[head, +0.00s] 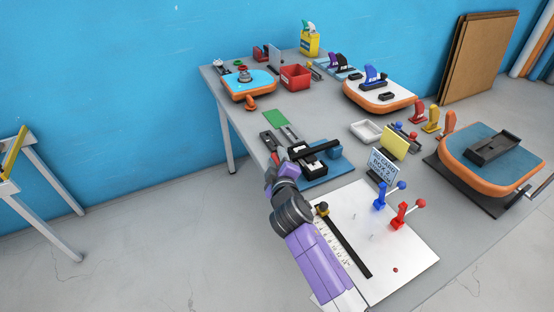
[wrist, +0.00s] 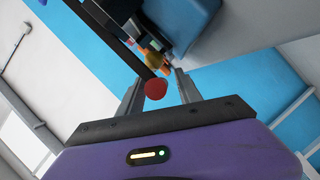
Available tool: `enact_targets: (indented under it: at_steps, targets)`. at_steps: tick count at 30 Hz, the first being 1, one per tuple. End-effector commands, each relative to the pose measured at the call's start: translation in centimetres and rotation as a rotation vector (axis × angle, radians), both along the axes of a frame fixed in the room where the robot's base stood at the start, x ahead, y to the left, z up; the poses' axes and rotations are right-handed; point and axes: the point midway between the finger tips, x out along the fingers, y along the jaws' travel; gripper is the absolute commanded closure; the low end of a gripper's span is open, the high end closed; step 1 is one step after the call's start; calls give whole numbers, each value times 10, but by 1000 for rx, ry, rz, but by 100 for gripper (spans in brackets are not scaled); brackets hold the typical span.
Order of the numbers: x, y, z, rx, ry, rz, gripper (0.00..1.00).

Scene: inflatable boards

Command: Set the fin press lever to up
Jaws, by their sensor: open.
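The fin press, which I take to be the black and white device (head: 318,151) on a blue base (head: 335,169), stands near the table's left edge. In the wrist view, a red knob (wrist: 155,88), apparently its lever's end, shows between the fingertips of my gripper (wrist: 158,88). The fingers are apart, one on each side of the knob; I cannot tell whether either touches it. A dark bar (wrist: 113,35) runs up and left beyond it. In the head view, my gripper (head: 276,160) is at the press's left side, and my arm hides part of that area.
A white board (head: 400,262) in front carries a blue-handled clamp (head: 380,197) and a red-handled clamp (head: 400,216). A sign (head: 382,168) stands behind it. A green card (head: 275,118), a red bin (head: 295,76) and orange-edged boards (head: 380,98) lie farther back.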

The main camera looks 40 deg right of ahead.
Motion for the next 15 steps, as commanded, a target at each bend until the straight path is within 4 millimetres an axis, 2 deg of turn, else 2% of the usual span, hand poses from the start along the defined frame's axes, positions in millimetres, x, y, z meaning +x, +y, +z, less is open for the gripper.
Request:
enact_targets:
  at_steps: [7,8,13,14,15]
  targets:
    - [1,0,0,0,0,0,59]
    - [1,0,0,0,0,0,62]
    - [1,0,-1,1,1,1,96]
    - [1,0,-1,1,1,1,100]
    - [1,0,-1,1,1,1,100]
